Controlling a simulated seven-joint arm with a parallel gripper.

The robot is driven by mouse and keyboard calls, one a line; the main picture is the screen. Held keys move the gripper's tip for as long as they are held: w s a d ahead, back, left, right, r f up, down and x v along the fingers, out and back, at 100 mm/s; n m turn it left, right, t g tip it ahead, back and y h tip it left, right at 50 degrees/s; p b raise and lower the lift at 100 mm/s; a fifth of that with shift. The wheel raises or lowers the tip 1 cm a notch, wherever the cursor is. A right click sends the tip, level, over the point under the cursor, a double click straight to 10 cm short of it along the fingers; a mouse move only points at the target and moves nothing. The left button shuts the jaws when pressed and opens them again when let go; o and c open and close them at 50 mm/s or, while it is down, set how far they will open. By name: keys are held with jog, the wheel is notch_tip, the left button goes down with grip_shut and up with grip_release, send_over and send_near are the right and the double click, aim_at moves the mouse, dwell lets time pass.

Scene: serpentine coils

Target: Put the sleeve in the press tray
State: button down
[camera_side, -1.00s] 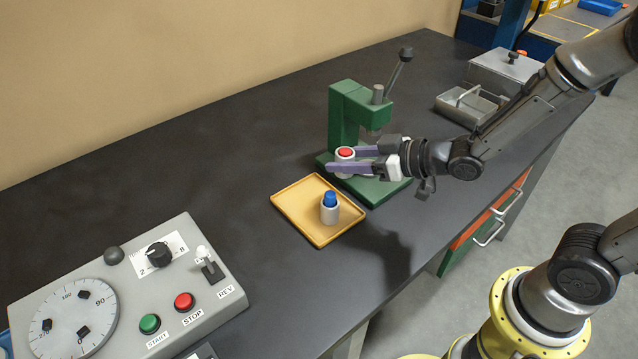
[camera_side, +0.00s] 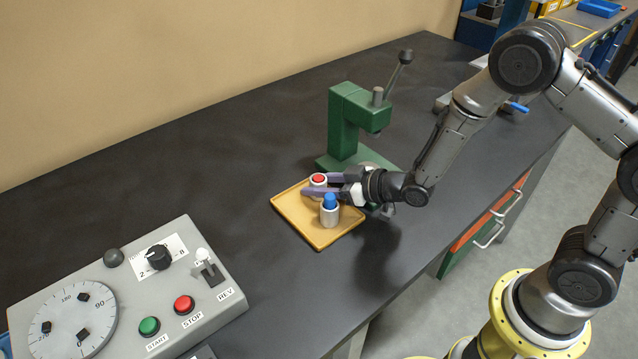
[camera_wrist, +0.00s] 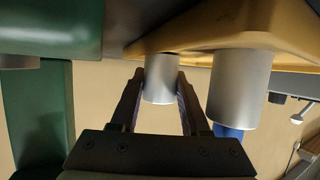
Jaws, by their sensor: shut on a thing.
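My gripper (camera_side: 317,187) is shut on a silver sleeve with a red top (camera_side: 319,180). The wrist view shows this sleeve (camera_wrist: 160,80) upright between the two fingers, its red top out of sight. It is over the back part of the tan press tray (camera_side: 287,212), at or just above its floor; I cannot tell whether it touches. A second silver sleeve with a blue top (camera_side: 330,214) stands upright in the tray, in front of my gripper. It shows right of the fingers in the wrist view (camera_wrist: 238,92).
The green press (camera_side: 345,125) stands just behind the tray, its lever raised. A grey control panel (camera_side: 130,290) with a dial and buttons is at the front left. The dark bench top left of the tray is clear.

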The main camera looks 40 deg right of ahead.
jog(key=shift+f, duration=0.1)
jog(key=c, duration=0.7)
grip_release()
